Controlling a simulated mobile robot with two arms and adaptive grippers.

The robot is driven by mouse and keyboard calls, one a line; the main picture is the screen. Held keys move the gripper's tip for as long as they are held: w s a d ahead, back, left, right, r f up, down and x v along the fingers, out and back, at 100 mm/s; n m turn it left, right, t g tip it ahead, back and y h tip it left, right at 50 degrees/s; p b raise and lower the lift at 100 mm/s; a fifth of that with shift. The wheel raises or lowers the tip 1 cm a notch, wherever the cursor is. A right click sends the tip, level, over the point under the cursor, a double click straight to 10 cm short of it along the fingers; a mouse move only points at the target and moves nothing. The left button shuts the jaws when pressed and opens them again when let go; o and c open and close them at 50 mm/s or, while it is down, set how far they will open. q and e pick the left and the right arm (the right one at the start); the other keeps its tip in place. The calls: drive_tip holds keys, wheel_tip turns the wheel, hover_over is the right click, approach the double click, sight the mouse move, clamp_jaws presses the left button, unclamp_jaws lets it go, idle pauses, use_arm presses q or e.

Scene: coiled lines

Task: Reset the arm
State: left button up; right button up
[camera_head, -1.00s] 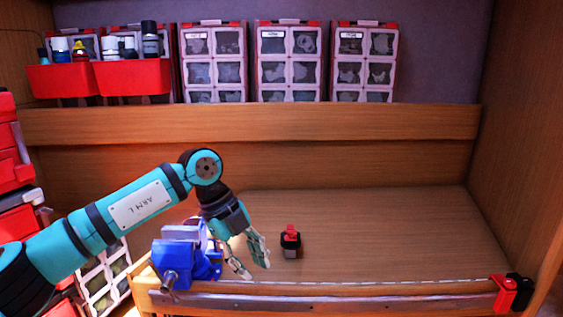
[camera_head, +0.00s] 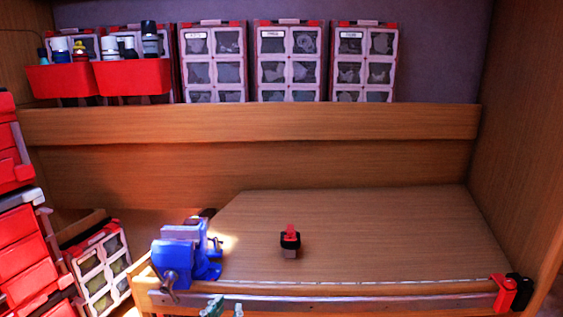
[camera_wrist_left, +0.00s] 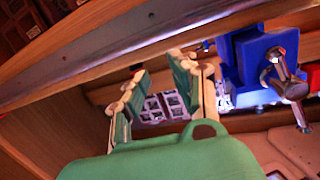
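My left gripper (camera_head: 225,308) shows only by its fingertips at the bottom edge of the head view, in front of the workbench's front edge. In the left wrist view the left gripper (camera_wrist_left: 152,88) has its two green-padded fingers spread apart, with nothing between them. The rest of the left arm is out of the head view. My right gripper is not in view.
A blue vise (camera_head: 184,255) stands at the workbench's front left; it also shows in the left wrist view (camera_wrist_left: 255,65). A small red and black object (camera_head: 290,241) sits on the bench (camera_head: 390,235). Red and black clamps (camera_head: 510,292) are at the front right corner.

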use_arm(q)
drive_tip(key=s+a+f+n+g+y, duration=0.1)
drive_tip(key=s+a+f+g, duration=0.2)
drive_tip(key=s+f, duration=0.3)
drive_tip(key=s+a+f+g+y, duration=0.1)
drive_tip(key=s+a+f+g, duration=0.3)
drive_tip(key=s+f, duration=0.25)
drive_tip(key=s+a+f+g, duration=0.1)
drive_tip(key=s+f+g, duration=0.2)
drive_tip(key=s, duration=0.5)
drive_tip(key=s+a+f+g, duration=0.1)
drive_tip(key=s+f+g, duration=0.2)
drive_tip(key=s, duration=0.4)
wheel_tip(320, 180, down, 24)
drive_tip(key=g, duration=0.1)
drive_tip(key=s+a+f+g, duration=0.1)
drive_tip(key=s+a+f, duration=0.2)
drive_tip(key=s+f, duration=1.4)
drive_tip(key=shift+s+a+f+m+y, duration=0.15)
drive_tip(key=shift+s+f+m+y, duration=0.2)
drive_tip(key=shift+f, duration=0.45)
